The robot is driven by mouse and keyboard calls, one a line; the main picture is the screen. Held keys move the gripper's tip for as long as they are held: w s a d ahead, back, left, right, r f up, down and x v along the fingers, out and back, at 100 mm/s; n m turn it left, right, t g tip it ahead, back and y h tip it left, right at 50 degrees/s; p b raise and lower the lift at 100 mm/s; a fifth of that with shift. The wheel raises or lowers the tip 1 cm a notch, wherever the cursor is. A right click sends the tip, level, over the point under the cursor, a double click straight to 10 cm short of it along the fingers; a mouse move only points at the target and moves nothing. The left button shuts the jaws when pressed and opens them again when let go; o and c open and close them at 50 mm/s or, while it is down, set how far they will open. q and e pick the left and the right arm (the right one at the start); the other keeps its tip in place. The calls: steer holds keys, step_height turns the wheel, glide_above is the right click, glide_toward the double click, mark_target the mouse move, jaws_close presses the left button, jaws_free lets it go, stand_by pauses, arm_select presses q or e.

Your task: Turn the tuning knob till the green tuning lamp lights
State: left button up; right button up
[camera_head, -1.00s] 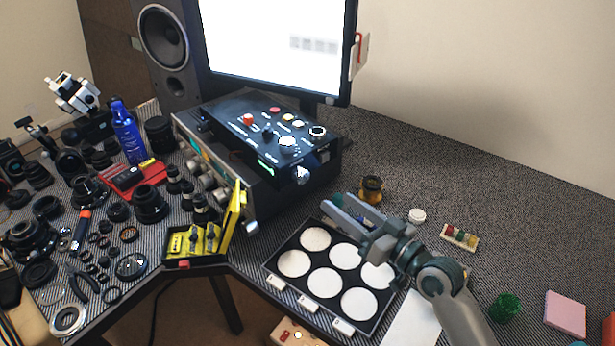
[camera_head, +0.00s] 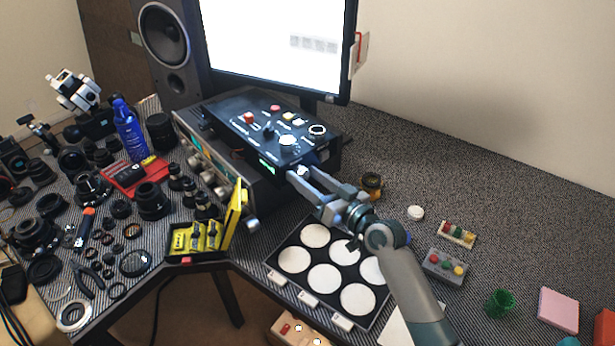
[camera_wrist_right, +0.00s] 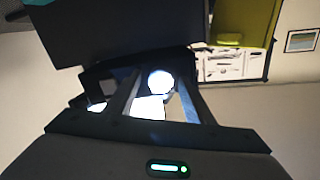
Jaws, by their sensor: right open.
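A lit green strip (camera_head: 268,167) shows on that face, left of the knob; I cannot tell a separate tuning lamp. My right gripper (camera_head: 301,174) is open, its fingertips at the front face on either side of the pale knob; contact cannot be told. In the right wrist view a bright round knob (camera_wrist_right: 160,82) shows between the fingers. My left gripper is not in view.
A black tray with white discs (camera_head: 285,283) lies below my right arm. A yellow case (camera_head: 203,240) stands open at the desk's front edge. A dark round jar (camera_head: 371,184) stands just right of the gripper. Lens parts crowd the left.

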steer(key=shift+c, duration=0.6)
steer(key=c, duration=0.9)
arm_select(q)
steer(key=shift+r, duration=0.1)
arm_select(e)
steer(key=shift+m, duration=0.3)
steer(key=shift+m+p, duration=0.4)
steer(key=shift+m, duration=0.1)
steer(key=m+p, duration=0.1)
steer(key=m, duration=0.2)
steer(key=shift+m, duration=0.7)
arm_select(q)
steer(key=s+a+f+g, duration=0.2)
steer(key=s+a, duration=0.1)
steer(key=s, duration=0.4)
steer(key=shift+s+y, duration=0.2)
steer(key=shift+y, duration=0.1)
